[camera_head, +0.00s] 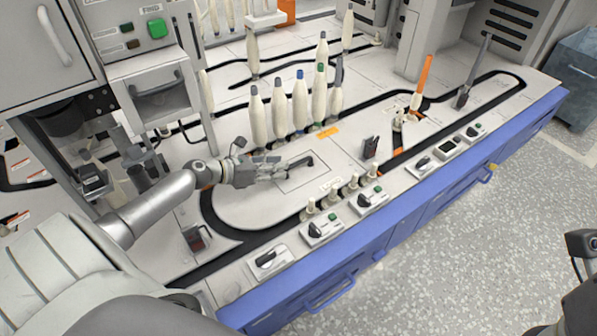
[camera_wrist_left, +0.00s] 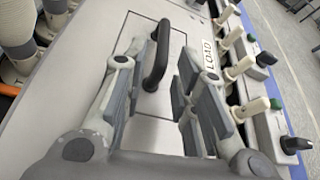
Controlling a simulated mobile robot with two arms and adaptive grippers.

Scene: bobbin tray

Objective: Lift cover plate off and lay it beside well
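The cover plate (camera_head: 312,178) is a pale flat panel, level with the white worktop, with a thin dark outline. A black bar handle (camera_head: 300,163) stands on it; the handle also shows in the left wrist view (camera_wrist_left: 158,56), where the plate (camera_wrist_left: 188,28) lies beneath it. My left gripper (camera_head: 281,167) is low over the plate's left part. In the left wrist view my left gripper (camera_wrist_left: 161,76) is open, its two grey pads on either side of the handle, with visible gaps. The plate covers the well, so its inside is hidden.
Several white bobbins (camera_head: 280,110) with coloured tips stand behind the plate. Small white pegs (camera_head: 353,183) and switch boxes (camera_head: 322,232) line the front, beside a LOAD label (camera_wrist_left: 209,54). A black curved track (camera_head: 222,228) surrounds clear worktop left of the plate.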

